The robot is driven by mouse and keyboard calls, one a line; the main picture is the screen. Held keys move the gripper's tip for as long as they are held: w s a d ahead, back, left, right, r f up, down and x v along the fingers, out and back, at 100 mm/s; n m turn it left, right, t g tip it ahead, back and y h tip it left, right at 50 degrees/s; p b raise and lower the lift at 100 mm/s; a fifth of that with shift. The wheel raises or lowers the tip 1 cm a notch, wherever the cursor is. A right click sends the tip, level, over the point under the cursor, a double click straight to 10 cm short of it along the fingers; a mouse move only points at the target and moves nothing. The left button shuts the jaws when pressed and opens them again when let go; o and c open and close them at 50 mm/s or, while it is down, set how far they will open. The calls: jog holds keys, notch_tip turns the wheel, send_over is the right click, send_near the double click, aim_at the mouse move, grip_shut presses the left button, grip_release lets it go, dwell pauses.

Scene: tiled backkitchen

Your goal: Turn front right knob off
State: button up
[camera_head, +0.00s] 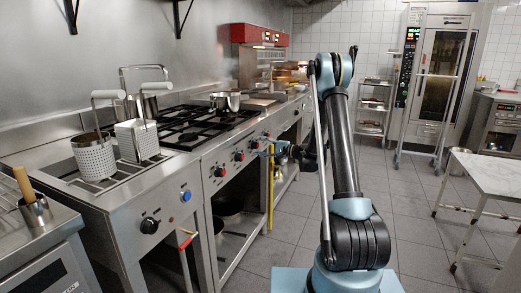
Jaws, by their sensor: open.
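The stove (205,150) stands along the left wall with a row of red knobs on its front panel. The nearest red knob (220,172) and a second red knob (239,157) show clearly. A third knob (255,145) is further back, close to my gripper.
A pot (225,101) stands on the stove's back burners. The fryer (150,195) with raised baskets is nearer, with a black knob and a blue button. A yellow vertical bar (271,190) is below the gripper.

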jog(key=v, duration=1.1)
jog(key=shift+d, duration=0.4)
jog(key=shift+s, duration=0.15)
